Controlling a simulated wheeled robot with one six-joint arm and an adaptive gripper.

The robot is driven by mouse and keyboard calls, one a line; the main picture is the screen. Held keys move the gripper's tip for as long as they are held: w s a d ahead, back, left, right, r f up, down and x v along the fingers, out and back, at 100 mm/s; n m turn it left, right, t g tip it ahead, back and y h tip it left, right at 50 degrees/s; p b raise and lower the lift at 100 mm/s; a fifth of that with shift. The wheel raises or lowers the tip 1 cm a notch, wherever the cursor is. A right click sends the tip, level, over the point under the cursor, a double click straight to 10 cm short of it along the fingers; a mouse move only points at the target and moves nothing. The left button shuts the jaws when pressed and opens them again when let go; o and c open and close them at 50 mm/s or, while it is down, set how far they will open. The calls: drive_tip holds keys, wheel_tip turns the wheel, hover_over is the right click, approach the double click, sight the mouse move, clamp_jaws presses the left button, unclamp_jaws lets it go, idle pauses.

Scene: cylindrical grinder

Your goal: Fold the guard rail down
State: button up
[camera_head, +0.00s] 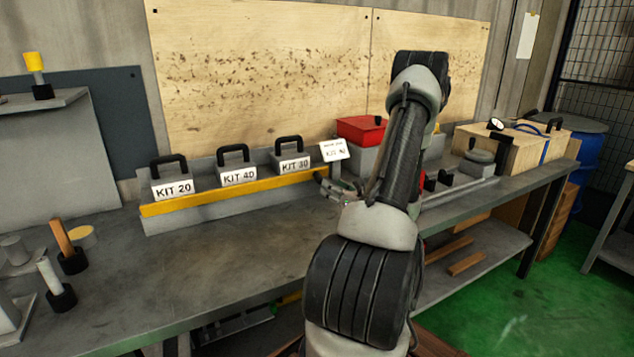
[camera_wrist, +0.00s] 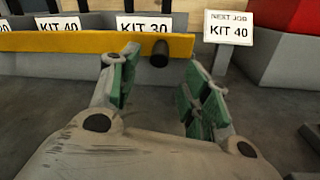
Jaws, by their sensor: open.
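The yellow guard rail (camera_head: 235,191) runs along the front of the grey kit rack and stands up across the feet of the kit blocks. In the wrist view the rail (camera_wrist: 60,41) crosses the upper left, with a dark round knob (camera_wrist: 158,53) near its right end. My gripper (camera_wrist: 160,62) is open, with green-padded fingers on either side of the knob. I cannot tell whether they touch it. In the head view my gripper (camera_head: 332,184) is at the rail's right end, partly hidden by my arm.
Handled blocks labelled KIT 20 (camera_head: 172,189), KIT 40 (camera_head: 238,177) and KIT 30 (camera_head: 293,166) stand behind the rail. A "NEXT JOB KIT 40" sign (camera_wrist: 229,28) and red box (camera_head: 361,129) stand right of it. The bench (camera_head: 190,270) in front is clear.

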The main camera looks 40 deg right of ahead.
sight(321, 180)
drive_tip(key=shift+w+f, duration=0.1)
drive_tip(key=shift+w, duration=0.3)
drive_tip(key=w, duration=0.4)
drive_tip(key=w+d, duration=0.1)
drive_tip(key=w, duration=0.2)
